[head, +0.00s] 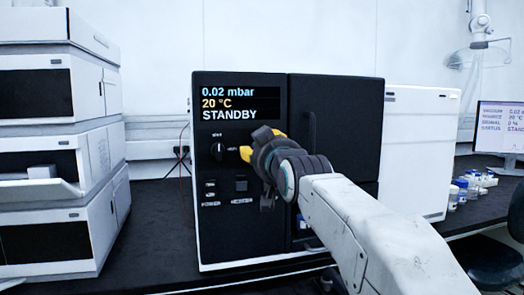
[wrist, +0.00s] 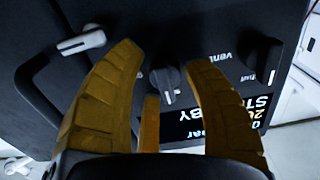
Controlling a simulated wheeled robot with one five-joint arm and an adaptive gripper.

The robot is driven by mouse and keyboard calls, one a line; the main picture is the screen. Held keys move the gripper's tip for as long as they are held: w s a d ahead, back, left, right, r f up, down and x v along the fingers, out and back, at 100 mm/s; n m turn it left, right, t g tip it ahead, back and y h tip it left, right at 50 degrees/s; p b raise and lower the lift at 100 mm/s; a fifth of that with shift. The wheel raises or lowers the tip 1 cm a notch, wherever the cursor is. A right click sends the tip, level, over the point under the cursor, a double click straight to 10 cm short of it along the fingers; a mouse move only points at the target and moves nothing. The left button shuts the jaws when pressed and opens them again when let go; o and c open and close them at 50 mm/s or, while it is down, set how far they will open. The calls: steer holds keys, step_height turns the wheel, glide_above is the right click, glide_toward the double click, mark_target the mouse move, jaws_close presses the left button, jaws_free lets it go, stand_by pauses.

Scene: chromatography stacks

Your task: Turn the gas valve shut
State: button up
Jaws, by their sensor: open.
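The black instrument (head: 330,128) carries several controls on its front. In the wrist view, upside down, a black knob (wrist: 165,80) with a white mark sits between my gripper's (wrist: 164,55) yellow fingers. The fingers are open and spread to either side of it; I cannot tell whether they touch it. A second black knob (wrist: 262,58), labelled "shut" and "vent", is to the right; the head view shows it (head: 217,150) left of my gripper (head: 262,143). A white lever (wrist: 82,42) is left of the fingers. Which control is the gas valve is unclear. My gripper hides the middle knob in the head view.
The instrument's display (head: 238,104) reads 0.02 mbar, 20 °C, STANDBY. A stack of white units (head: 108,190) stands at left, one with an extended tray. A white cabinet (head: 420,150), small vials (head: 462,190) and a monitor (head: 500,125) are at right.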

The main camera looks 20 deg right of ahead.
steer(key=s, duration=1.2)
steer(key=shift+r+p, duration=0.1)
steer(key=shift+p, duration=0.3)
steer(key=s+f+g+p, duration=0.3)
steer(key=s+g+p, duration=1.1)
steer(key=s+p, duration=0.9)
steer(key=p, duration=1.2)
steer(key=shift+s+a+g, duration=0.2)
steer(key=shift+s+g, duration=0.1)
steer(key=shift+s, duration=0.05)
